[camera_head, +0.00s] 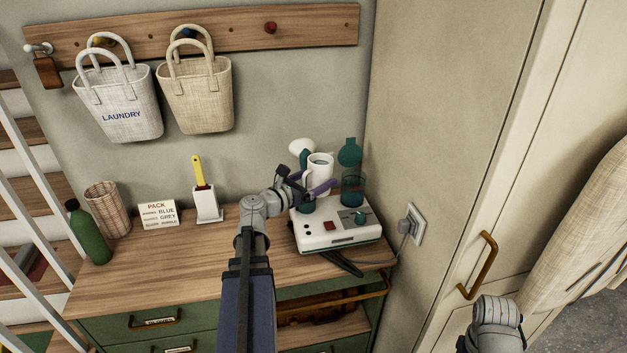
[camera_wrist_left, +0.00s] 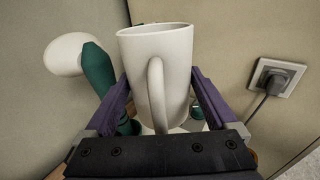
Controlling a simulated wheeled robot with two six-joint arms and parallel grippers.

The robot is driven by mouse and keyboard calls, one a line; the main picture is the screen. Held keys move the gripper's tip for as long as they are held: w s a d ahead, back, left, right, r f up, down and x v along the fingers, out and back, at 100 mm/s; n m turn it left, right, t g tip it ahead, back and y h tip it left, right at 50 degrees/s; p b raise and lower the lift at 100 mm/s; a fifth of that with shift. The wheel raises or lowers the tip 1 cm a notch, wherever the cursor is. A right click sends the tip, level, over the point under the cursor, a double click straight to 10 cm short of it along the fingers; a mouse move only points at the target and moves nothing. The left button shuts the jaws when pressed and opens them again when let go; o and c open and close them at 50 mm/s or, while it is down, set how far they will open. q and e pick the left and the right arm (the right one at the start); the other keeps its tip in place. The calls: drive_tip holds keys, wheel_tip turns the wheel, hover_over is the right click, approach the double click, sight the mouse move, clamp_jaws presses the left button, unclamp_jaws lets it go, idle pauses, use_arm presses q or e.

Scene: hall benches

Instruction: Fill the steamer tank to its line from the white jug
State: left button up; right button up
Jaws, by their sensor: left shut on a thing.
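The white jug (camera_head: 320,163) is held upright above the left part of the steamer (camera_head: 335,232), a white box with a red switch and a teal knob. My left gripper (camera_head: 315,187) is shut on the jug. In the left wrist view the jug (camera_wrist_left: 172,60) sits between the purple fingers, its handle towards the camera; its contents are not visible. The teal see-through tank (camera_head: 353,190) stands at the steamer's back right, beside the jug and apart from it, with a teal piece above it. Its line cannot be made out. My right gripper is out of view; only part of that arm shows.
The steamer head (camera_head: 301,146) rises behind the jug. A wall socket (camera_head: 414,224) with a plugged cord is at the right. A white holder (camera_head: 207,206), a sign card (camera_head: 158,213), a basket (camera_head: 107,209) and a green bottle (camera_head: 88,235) stand left. The bench front is mostly clear.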

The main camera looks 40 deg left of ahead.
use_arm(q)
drive_tip(key=w+d+r+g+p, duration=0.1)
drive_tip(key=w+g+p, duration=0.1)
drive_tip(key=w+p, duration=0.4)
drive_tip(key=w, duration=0.3)
drive_tip(key=shift+w+d+r+g, duration=0.15)
drive_tip(key=shift+r+g, duration=0.15)
drive_tip(key=shift+g, duration=0.1)
idle(1.4)
drive_tip(key=shift+r+p, duration=0.1)
drive_tip(key=shift+p, duration=0.6)
idle(0.6)
drive_tip(key=shift+s+r+g+p, duration=0.3)
drive_tip(key=shift+r+g+p, duration=0.45)
drive_tip(key=shift+p, duration=1.3)
idle(2.0)
